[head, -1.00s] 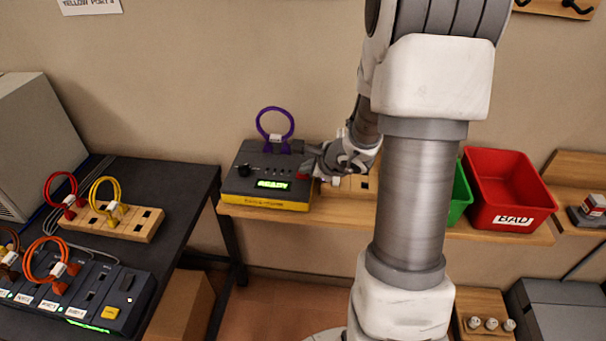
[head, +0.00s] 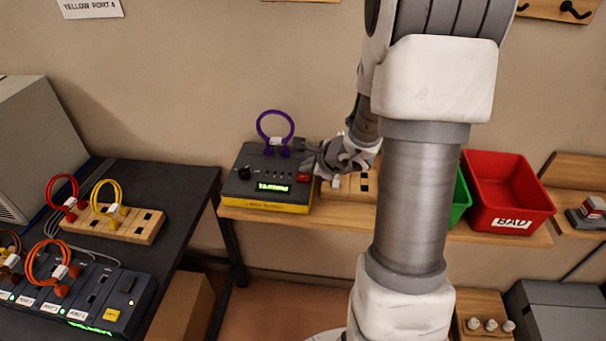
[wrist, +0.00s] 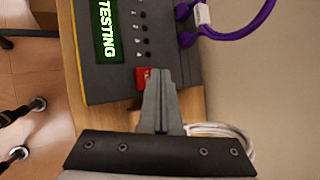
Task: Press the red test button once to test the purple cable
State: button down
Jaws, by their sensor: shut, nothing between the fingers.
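The cable tester (head: 268,178) is a dark box with a yellow base on the wall shelf. The purple cable (head: 275,126) is plugged into its top and also shows in the wrist view (wrist: 245,27). The tester's green display (wrist: 107,30) reads "TESTING" in the wrist view. The red test button (wrist: 142,78) sits at the tester's edge, partly hidden by my fingertips; it also shows in the head view (head: 303,177). My gripper (wrist: 158,72) is shut and empty, its tips over the button. I cannot tell whether the tips touch it.
A wooden block (head: 349,188) stands right of the tester, partly behind my gripper. A green bin (head: 460,198) and a red bin (head: 508,222) marked "BAD" are farther right. A dark table (head: 185,190) with red, yellow and orange cables is at left.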

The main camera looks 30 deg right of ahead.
aim_at(306, 179)
jog(key=shift+r+p, duration=1.85)
jog(key=shift+r, duration=0.7)
jog(key=s+a+r+n+g+y, duration=0.1)
jog(key=s+a+r+n+y, duration=0.1)
jog(key=s+a+r+n, duration=0.35)
jog(key=s+a+r+n+g+y, duration=0.1)
jog(key=s+a+r+n, duration=0.1)
jog(key=a+r+n, duration=0.6)
jog(key=s+a+r+n+g+h, duration=0.1)
jog(key=s+n+h, duration=0.3)
jog(key=s+n, duration=0.8)
jog(key=s+r, duration=0.1)
jog(key=s, duration=0.3)
jog(key=shift+s+r+g, duration=0.15)
jog(key=shift+r+g, duration=0.15)
